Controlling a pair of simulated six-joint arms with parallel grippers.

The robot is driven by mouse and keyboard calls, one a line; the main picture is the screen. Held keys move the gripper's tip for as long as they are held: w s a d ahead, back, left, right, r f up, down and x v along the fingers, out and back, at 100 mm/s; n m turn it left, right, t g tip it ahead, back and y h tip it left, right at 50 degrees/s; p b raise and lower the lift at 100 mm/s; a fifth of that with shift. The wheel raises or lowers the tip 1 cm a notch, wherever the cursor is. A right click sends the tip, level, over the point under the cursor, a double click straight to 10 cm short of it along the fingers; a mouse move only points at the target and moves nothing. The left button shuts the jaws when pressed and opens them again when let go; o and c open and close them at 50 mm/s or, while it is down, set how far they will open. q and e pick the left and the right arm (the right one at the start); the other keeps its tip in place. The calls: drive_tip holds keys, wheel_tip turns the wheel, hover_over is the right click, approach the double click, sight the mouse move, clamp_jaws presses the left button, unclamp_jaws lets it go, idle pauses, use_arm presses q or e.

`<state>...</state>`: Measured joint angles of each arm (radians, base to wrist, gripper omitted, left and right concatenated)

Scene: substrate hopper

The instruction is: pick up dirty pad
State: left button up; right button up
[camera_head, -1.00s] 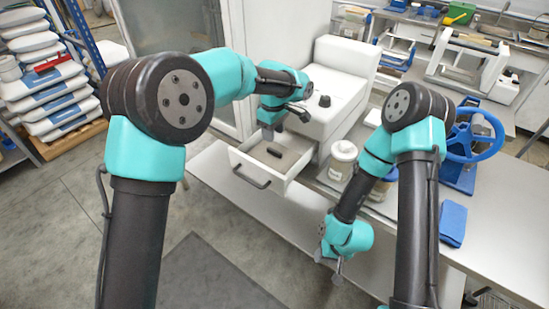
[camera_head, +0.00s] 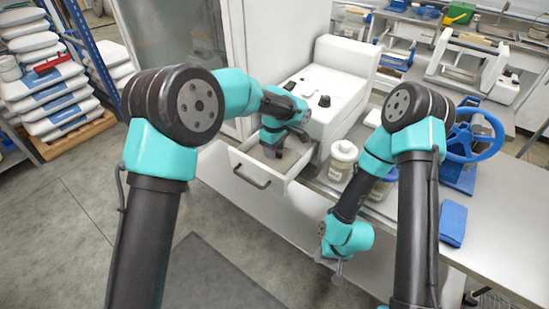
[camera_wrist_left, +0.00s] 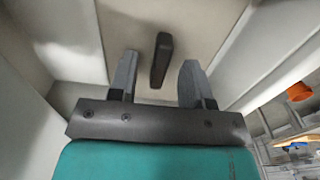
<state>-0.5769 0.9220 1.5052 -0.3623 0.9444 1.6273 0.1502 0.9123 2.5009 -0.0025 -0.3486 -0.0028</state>
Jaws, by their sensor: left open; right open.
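The dirty pad appears to be the flat grey-brown sheet lying in the open drawer, with a dark bar-shaped grip (camera_wrist_left: 161,60) on it. In the left wrist view the pad (camera_wrist_left: 205,20) fills the area around the bar. My left gripper (camera_wrist_left: 158,75) is open, and the bar shows between its two fingers without visible contact. In the head view my left gripper (camera_head: 273,150) is down in the drawer (camera_head: 262,177), and its wrist hides the bar. My right gripper (camera_head: 338,270) is open and empty, hanging in front of the bench.
The drawer walls stand close around my left gripper. The white machine (camera_head: 325,98) is behind the drawer. Lidded jars (camera_head: 342,160), a blue handwheel (camera_head: 482,135) and a blue cloth (camera_head: 453,223) are on the bench (camera_head: 490,230). My right arm crosses in front of it.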

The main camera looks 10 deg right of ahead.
use_arm(q)
drive_tip(key=shift+f, duration=0.35)
clamp_jaws()
idle(0.4)
